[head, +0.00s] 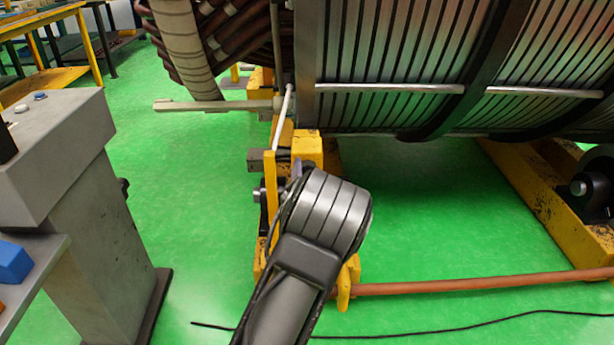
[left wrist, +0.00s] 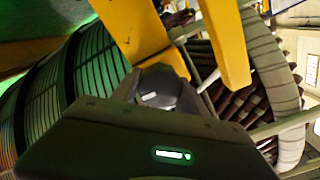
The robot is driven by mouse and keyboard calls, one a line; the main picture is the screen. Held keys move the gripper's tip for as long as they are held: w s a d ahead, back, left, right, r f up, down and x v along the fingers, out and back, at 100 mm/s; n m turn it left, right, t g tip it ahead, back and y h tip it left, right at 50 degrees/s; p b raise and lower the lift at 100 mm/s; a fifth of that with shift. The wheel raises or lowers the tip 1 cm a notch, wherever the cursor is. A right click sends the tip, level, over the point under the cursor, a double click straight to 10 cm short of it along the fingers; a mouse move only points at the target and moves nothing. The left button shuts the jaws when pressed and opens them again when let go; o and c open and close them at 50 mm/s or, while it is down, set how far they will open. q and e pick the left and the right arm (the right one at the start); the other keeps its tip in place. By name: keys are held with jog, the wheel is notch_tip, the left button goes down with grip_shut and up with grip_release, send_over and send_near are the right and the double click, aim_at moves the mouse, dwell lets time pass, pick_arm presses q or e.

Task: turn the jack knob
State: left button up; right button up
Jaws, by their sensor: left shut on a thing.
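My left arm comes in from the bottom of the head view and its wrist hides most of the left gripper (head: 298,172), which is at the yellow jack stand (head: 307,146) under the stator. In the left wrist view, the dark gripper (left wrist: 160,92) is shut on a dark rounded knob (left wrist: 163,80) beside the yellow jack bars (left wrist: 228,45). The knob's far side is hidden, and in the head view the knob is covered by my wrist. My right gripper is not in view.
The large ribbed stator (head: 390,60) hangs over the jack. A grey pedestal (head: 75,200) stands at left. A silver rod (head: 205,105) sticks out left from the frame.

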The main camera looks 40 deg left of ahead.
pick_arm(q)
jog(key=n+b, duration=0.1)
jog(key=n, duration=0.2)
jog(key=shift+f, duration=0.2)
jog(key=n+b, duration=0.3)
jog(key=shift+n, duration=0.3)
jog(key=n+b, duration=0.7)
jog(key=shift+d+f, duration=0.1)
jog(key=shift+f, duration=0.05)
jog(key=n+b, duration=0.3)
jog(key=shift+n, duration=0.4)
jog(key=shift+r+n+b, duration=0.2)
jog(key=shift+n+b, duration=0.4)
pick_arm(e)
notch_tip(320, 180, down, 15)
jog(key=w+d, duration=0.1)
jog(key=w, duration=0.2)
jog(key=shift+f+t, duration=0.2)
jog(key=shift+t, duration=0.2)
pick_arm(q)
jog(key=o, duration=1.4)
jog(key=shift+r, duration=0.1)
jog(key=shift+c, duration=0.2)
